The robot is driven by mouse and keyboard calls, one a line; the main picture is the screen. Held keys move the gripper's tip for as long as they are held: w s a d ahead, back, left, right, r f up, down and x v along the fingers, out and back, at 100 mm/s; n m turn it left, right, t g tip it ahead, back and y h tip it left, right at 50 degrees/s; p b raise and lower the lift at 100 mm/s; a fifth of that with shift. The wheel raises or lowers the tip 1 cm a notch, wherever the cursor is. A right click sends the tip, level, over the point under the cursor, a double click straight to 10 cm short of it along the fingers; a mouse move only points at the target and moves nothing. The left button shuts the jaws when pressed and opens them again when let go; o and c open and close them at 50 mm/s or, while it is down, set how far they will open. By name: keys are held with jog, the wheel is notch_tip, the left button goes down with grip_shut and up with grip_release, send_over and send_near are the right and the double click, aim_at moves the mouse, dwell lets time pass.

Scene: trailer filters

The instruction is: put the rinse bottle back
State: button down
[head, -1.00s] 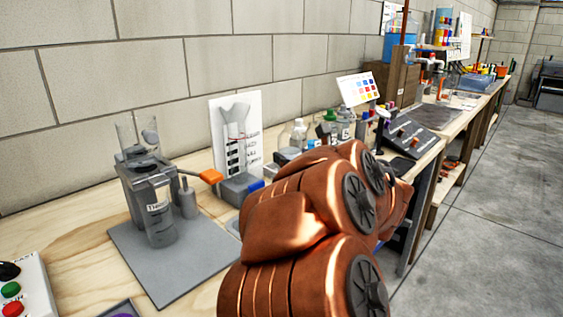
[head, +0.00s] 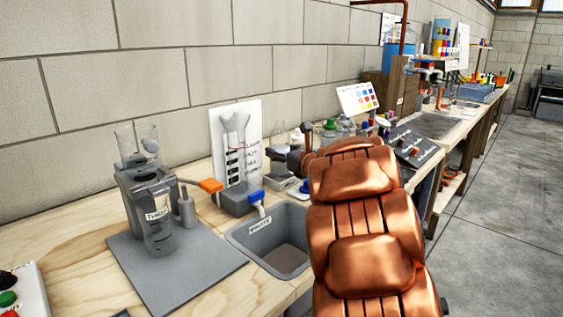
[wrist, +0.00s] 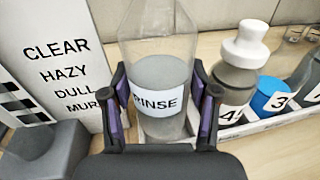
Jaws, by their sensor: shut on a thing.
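The rinse bottle (wrist: 160,70) is clear with grey contents and a white RINSE label. It stands roughly upright in the middle of the wrist view, and its top is cut off. My gripper (wrist: 165,88) is shut on it, with purple-padded fingers at both sides. I cannot tell whether its base touches the surface below. In the head view my gripper is a dark shape (head: 300,155) behind my copper arm, near the card, and the bottle is hard to make out there.
A white-capped bottle marked 4 (wrist: 240,65) and a blue container marked 3 (wrist: 272,95) stand close right of the rinse bottle. A CLEAR/HAZY card (wrist: 55,60) stands left. The head view shows a grey basin (head: 240,238) and a beaker stand (head: 130,185).

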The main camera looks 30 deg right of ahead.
jog(key=shift+w+d, duration=0.15)
jog(key=shift+w, duration=0.15)
jog(key=shift+w+d+f, duration=0.1)
jog(key=shift+w+f, duration=0.1)
jog(key=shift+f, duration=0.05)
jog(key=shift+f+b, duration=0.4)
jog(key=shift+f, duration=1.15)
jog(key=shift+f+b, duration=0.15)
jog(key=shift+b, duration=0.15)
jog(key=shift+c, duration=1.4)
grip_release()
jog(key=shift+r+p, duration=0.2)
jog(key=shift+p, duration=0.2)
jog(key=shift+s, duration=0.4)
jog(key=s, duration=1.1)
jog(key=shift+s+d+r, duration=0.15)
